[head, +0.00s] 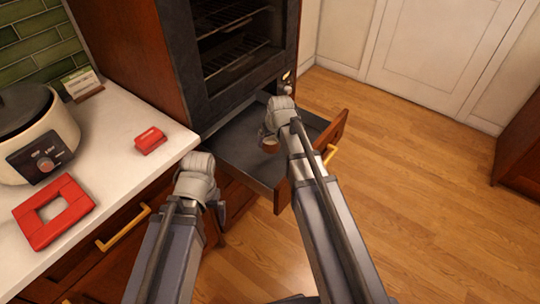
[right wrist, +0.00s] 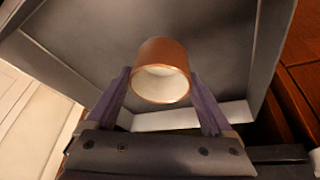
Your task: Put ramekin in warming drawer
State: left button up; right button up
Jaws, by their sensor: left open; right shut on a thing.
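The ramekin (right wrist: 160,58) is brown outside and cream inside. In the right wrist view it sits between the two fingers of my right gripper (right wrist: 161,92), which is shut on it. In the head view the ramekin (head: 270,145) shows small beside my right gripper (head: 265,135), over the open warming drawer (head: 236,153). I cannot tell whether it touches the drawer floor. The drawer is pulled out below the oven, with a dark grey inside and a wooden front. My left gripper (head: 220,208) is open by the counter edge, left of the drawer, its fingers partly hidden.
The oven (head: 240,45) with wire racks stands above the drawer. On the white counter (head: 110,125) at left are a cream cooker (head: 50,140), a red frame-shaped object (head: 53,210), a small red block (head: 150,140) and a card (head: 82,83). Wooden floor lies clear at right.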

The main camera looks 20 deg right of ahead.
jog(key=shift+f+b, duration=2.7)
jog(key=shift+f, duration=0.65)
jog(key=shift+f, duration=0.25)
jog(key=o, duration=1.2)
jog(key=shift+r, duration=0.1)
jog(key=shift+o, duration=0.2)
jog(key=shift+r, duration=0.15)
jog(key=p+v, duration=1.1)
jog(key=v, duration=0.1)
